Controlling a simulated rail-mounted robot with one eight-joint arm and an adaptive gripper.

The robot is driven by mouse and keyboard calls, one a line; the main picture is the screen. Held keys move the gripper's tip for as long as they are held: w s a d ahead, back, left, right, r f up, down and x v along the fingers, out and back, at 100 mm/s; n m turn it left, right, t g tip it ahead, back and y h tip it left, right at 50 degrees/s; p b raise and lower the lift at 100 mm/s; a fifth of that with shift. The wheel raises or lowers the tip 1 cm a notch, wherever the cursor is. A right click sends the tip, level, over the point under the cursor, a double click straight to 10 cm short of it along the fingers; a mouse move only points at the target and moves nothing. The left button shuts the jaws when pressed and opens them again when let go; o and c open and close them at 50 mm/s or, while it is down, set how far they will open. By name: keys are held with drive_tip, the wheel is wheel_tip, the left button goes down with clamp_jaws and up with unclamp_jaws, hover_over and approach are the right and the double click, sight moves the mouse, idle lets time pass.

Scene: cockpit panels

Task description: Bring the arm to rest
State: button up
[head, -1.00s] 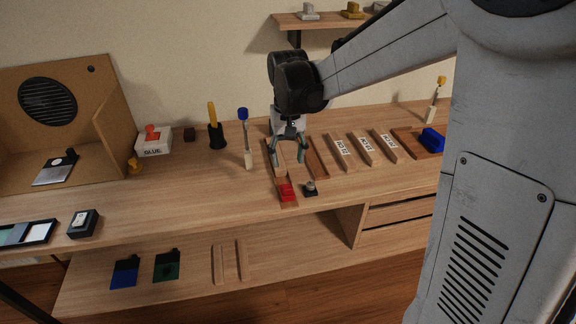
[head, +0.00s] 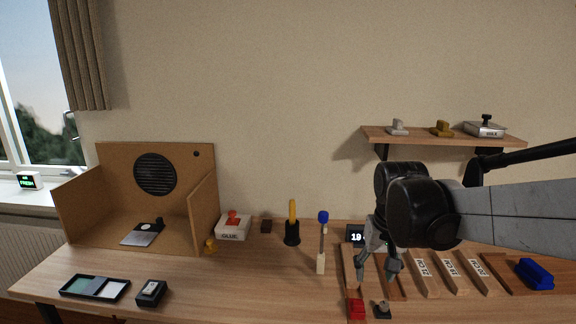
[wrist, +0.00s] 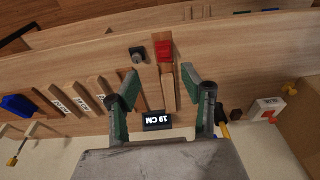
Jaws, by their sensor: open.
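My gripper (head: 376,270) is open at the right of the bench in the head view, above a wooden tray with a red block (head: 356,308) at its near end. In the wrist view my gripper (wrist: 160,78) has its fingers spread wide, with nothing held between them. The red block (wrist: 164,50) and a wooden strip (wrist: 168,92) lie beyond and between the fingertips. My arm reaches in from the right.
Labelled wooden blocks (head: 451,271) and a blue object (head: 536,273) lie to the right. A blue-topped stick (head: 322,240) stands left of my gripper. A wall shelf (head: 440,137) hangs above my arm.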

drive_tip(key=s+r+t, duration=0.1)
drive_tip(key=s+t, duration=0.4)
drive_tip(key=s, duration=1.1)
drive_tip(key=shift+d+r+n, duration=0.15)
drive_tip(key=shift+r+n, duration=0.15)
drive_tip(key=shift+n, duration=0.1)
